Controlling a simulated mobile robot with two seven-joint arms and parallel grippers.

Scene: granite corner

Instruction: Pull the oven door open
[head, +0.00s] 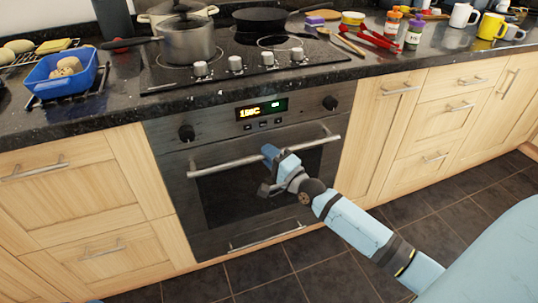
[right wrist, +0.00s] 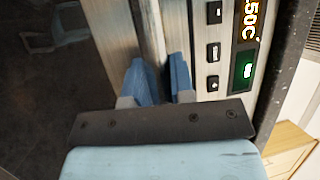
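The oven door (head: 245,190) is dark, with a window, and looks closed under the control panel. Its long silver handle (head: 225,160) runs across the top of the door. In the right wrist view the handle (right wrist: 150,30) runs down between my right gripper's two blue fingers. My right gripper (head: 270,153) is at the middle of the handle in the head view, with its fingers close against either side of the bar. The fingers hide that part of the handle. My left gripper is not in view.
The oven panel has two black knobs and a lit display (head: 262,109). A lower handle (head: 265,236) sits beneath the door. Wooden cabinets flank the oven. The tiled floor (head: 300,270) in front is clear apart from my right arm. A pot (head: 187,42) stands on the hob.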

